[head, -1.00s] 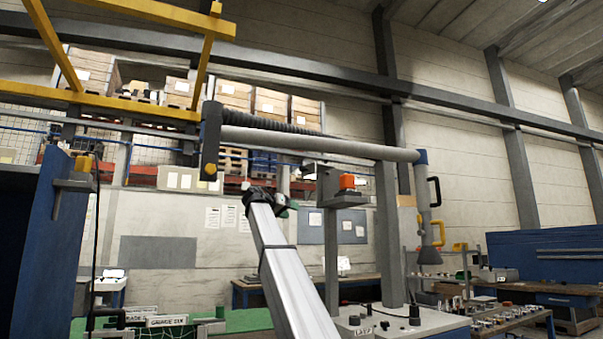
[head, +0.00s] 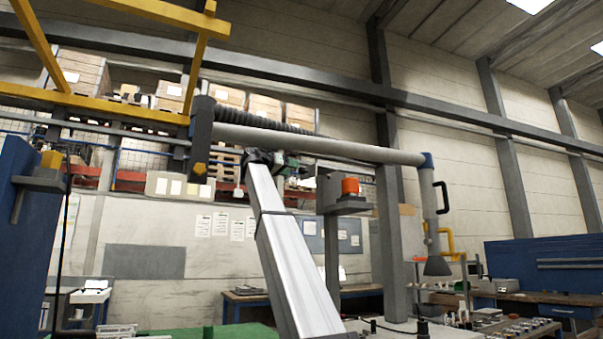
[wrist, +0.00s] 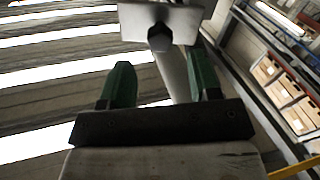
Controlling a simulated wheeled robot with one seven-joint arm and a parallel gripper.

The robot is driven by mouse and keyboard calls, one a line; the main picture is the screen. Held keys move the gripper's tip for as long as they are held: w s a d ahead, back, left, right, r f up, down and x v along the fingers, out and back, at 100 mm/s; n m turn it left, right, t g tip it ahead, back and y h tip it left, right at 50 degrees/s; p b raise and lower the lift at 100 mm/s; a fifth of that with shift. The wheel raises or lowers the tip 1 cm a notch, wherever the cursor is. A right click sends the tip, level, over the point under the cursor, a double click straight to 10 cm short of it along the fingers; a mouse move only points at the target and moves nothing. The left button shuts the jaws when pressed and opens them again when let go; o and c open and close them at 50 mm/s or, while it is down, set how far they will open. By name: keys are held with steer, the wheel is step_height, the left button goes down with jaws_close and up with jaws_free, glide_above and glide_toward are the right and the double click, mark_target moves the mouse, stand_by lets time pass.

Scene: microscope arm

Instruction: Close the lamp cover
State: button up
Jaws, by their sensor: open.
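My gripper (wrist: 160,72) is open, with its two green fingers apart and nothing held between them. In the wrist view a pale flat plate (wrist: 190,18) with a dark hexagonal knob lies just beyond the fingertips, with a pale tube (wrist: 176,78) behind it. I cannot tell whether this plate is the lamp cover, or whether a finger touches it. In the head view my gripper (head: 268,158) is at the end of my raised arm, overlapping the long grey tube (head: 320,146). An orange lamp (head: 350,186) sits on a grey bracket right of it.
The tube runs from a dark joint (head: 201,138) to a blue joint at right, where a grey hood (head: 437,266) hangs. A yellow frame (head: 110,98) is at upper left. A blue panel (head: 28,235) stands at left. Benches and shelves lie behind.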

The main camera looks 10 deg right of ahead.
mark_target(300, 170)
steer(key=x, duration=0.6)
steer(key=shift+w+d, duration=0.15)
steer(key=shift+d, duration=0.1)
jaws_close()
